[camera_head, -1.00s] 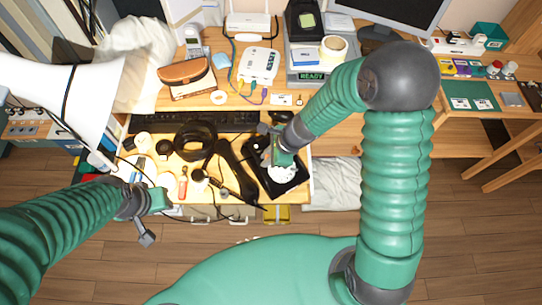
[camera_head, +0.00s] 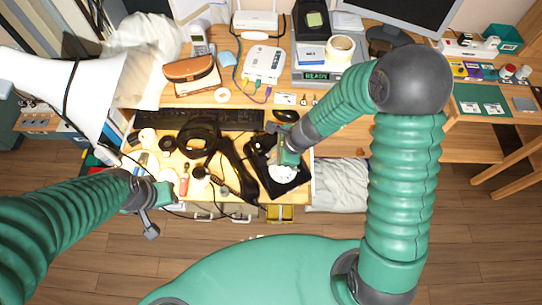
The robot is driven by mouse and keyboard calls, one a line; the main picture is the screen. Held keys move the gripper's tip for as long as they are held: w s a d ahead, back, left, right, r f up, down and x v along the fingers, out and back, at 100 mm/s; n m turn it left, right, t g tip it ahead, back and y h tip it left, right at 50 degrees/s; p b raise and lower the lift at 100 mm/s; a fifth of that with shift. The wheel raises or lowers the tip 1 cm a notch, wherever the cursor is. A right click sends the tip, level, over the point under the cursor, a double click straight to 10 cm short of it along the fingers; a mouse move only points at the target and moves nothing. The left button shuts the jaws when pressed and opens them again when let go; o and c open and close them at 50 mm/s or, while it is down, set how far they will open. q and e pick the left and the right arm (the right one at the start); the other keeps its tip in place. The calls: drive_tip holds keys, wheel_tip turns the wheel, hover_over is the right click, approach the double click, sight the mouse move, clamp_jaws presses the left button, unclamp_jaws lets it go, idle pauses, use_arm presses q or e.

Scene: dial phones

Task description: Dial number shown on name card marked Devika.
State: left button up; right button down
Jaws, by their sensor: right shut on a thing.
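A black dial phone (camera_head: 296,186) with a white round dial (camera_head: 283,174) sits in the open drawer at the right. My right gripper (camera_head: 272,152) is at the phone's upper part, just above the dial, and is shut on part of the phone; its own arm partly hides the contact. My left gripper (camera_head: 150,222) hangs in front of the drawer at the left, apart from the phone; its jaw opening is unclear. Small white cards (camera_head: 286,99) lie on the desk and more cards (camera_head: 492,108) on a green mat at right. No name is readable.
The drawer holds a black coiled cord (camera_head: 198,138), a black strap-like item (camera_head: 238,172), and small tools. A white cone-shaped lamp (camera_head: 60,90) stands at left. A router (camera_head: 263,64), brown pouch (camera_head: 190,71) and monitor (camera_head: 405,15) crowd the desk.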

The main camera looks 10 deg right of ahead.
drive_tip(key=shift+d+f, duration=0.15)
drive_tip(key=shift+d, duration=0.1)
drive_tip(key=shift+w+a+f, duration=0.1)
drive_tip(key=shift+a, duration=0.1)
drive_tip(key=shift+d+f+b, duration=0.25)
drive_tip(key=shift+d+b, duration=0.05)
drive_tip(key=shift+d, duration=0.3)
drive_tip(key=shift+a, duration=0.1)
